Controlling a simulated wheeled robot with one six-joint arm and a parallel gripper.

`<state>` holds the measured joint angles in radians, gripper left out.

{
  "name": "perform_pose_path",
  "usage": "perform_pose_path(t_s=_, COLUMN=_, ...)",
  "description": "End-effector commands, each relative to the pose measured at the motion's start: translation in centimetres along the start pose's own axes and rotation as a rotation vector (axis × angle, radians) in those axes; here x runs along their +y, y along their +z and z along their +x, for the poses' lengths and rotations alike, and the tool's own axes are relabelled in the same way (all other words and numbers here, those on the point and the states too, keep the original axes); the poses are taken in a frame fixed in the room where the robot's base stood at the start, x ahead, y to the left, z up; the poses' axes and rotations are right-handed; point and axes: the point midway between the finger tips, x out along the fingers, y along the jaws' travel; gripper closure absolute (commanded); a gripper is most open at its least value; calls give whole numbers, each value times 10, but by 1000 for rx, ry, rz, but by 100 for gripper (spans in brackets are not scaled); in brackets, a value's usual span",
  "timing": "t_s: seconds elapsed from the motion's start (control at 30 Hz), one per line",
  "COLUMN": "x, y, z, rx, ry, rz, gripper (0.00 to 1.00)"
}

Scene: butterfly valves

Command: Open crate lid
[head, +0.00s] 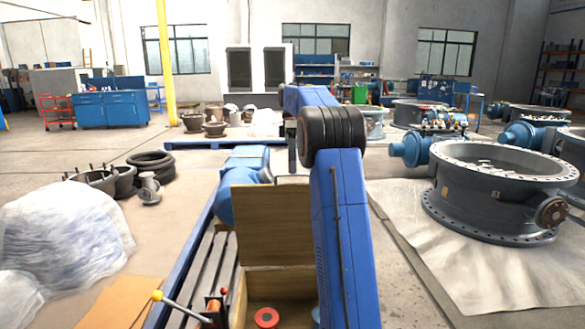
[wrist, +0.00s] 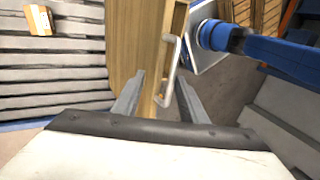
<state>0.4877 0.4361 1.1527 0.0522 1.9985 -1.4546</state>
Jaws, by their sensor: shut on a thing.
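The wooden crate (head: 238,300) stands low in front of me in the head view. Its lid (head: 272,222) is raised, standing steeply at the back of the crate, and part of the inside shows. In the wrist view the lid (wrist: 147,60) shows edge-on with a metal handle (wrist: 170,72) on it. My gripper (wrist: 160,80) has one finger on each side of the lid edge and handle and is shut on the lid. The exact contact is hard to make out. My arm hides the gripper and the crate's right side in the head view.
A red round part (head: 266,317) shows inside the crate. Levers with yellow and red knobs (head: 157,296) stand just left of it. Grey slats (head: 205,270) lie beside the crate. A large valve body (head: 490,195) sits on a sheet at the right; plastic-wrapped goods (head: 62,240) are at the left.

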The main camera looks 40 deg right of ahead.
Motion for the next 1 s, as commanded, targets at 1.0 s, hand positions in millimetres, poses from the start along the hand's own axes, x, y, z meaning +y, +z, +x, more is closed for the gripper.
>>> perform_pose_path(t_s=1.0, x=14, y=0, z=6, rx=-1, ry=-21, rz=2, gripper=72)
